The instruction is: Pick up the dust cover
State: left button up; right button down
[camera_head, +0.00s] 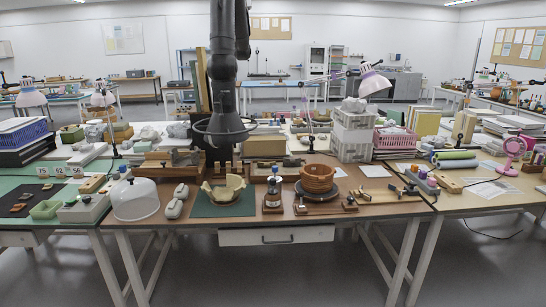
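The dust cover (135,200) is a clear, whitish dome. It stands upright at the left end of the wooden workbench (262,218), close to the front edge. Nothing is touching it from above. What is under it is too faint to tell. Neither of my grippers can be made out in the head view.
Right of the cover are grey oblong pieces (176,202) and a green mat (208,210) bearing a broken beige bowl (223,189). A brown pot (318,178) stands farther right. A dark jointed shape (222,70) hangs over the bench's middle-back.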

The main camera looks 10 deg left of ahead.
aim_at(135, 199)
jog(key=u, duration=1.3)
jog(key=i+z, duration=0.2)
jog(key=i, duration=0.4)
